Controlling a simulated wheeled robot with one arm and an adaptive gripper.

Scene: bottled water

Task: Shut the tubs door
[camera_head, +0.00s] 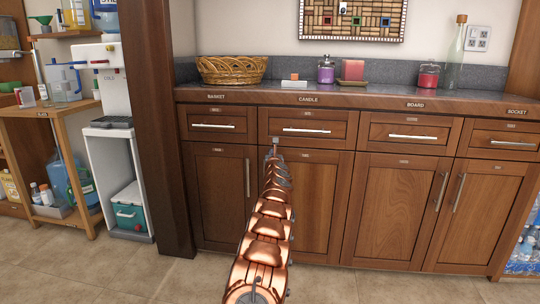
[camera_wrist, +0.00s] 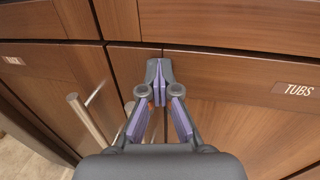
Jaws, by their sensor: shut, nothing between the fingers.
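The tubs door (camera_head: 314,205) is a brown wooden cabinet door under the drawer marked CANDLE. In the wrist view its TUBS label (camera_wrist: 298,89) is at the right. The door looks nearly flush with the cabinet front; a thin dark seam runs along its left edge, and I cannot tell whether a small gap remains. My gripper (camera_wrist: 160,75) is shut and empty, its fingertips at the door's top left corner beside that seam. In the head view my gripper (camera_head: 275,146) is just below the candle drawer. My arm hides the door's left part.
The neighbouring door (camera_head: 220,195) on the left has an upright metal handle (camera_wrist: 86,118) close to my gripper. The counter (camera_head: 400,97) above holds a wicker basket (camera_head: 231,70) and jars. A dark post (camera_head: 158,130) stands left. The floor in front is clear.

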